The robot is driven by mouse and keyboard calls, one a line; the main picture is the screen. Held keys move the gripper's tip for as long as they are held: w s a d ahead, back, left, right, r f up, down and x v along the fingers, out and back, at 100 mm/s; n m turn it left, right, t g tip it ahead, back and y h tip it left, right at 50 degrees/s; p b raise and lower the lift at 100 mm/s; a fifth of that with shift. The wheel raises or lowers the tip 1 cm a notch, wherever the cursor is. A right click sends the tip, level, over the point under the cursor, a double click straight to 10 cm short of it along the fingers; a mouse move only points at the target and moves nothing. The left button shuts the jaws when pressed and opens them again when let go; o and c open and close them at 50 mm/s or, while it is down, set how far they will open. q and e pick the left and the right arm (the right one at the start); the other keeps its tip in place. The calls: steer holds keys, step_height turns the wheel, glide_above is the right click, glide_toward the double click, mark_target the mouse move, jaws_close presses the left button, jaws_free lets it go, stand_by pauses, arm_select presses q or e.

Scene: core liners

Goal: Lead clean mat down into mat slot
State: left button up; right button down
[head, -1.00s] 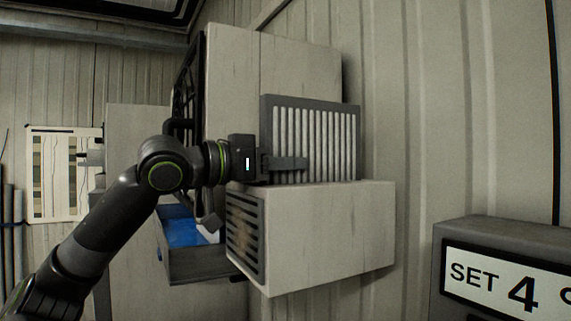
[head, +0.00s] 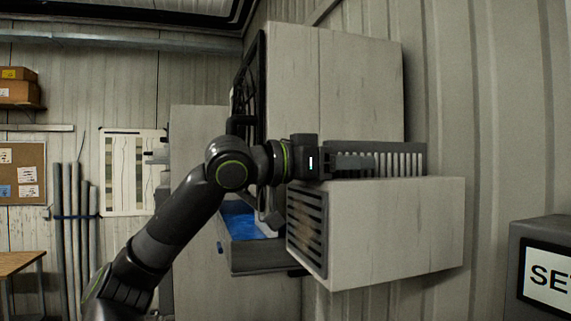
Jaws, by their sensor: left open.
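The clean mat (head: 400,163) is a ribbed white panel in a grey frame, upright at the top of a pale box (head: 390,232) on the wall. Only its upper strip shows above the box; the rest is hidden inside or behind it. The mat slot's opening is not clearly visible from here. My left gripper (head: 355,163) is open, its fingers level in front of the mat's left part, just above the box top. I cannot tell whether the fingers touch the mat. My right gripper is not in view.
A louvred grille (head: 307,232) covers the box's left face. A tall pale cabinet (head: 350,85) stands behind. A grey tray with blue inside (head: 240,222) sits left of the box. A grey unit with a "SE" sign (head: 548,275) stands at lower right.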

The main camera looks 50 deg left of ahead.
arm_select(q)
steer(key=b+v, duration=1.1)
steer(key=v, duration=0.6)
steer(key=shift+s, duration=0.2)
steer(key=shift+a+f, duration=0.1)
steer(key=shift+a, duration=0.05)
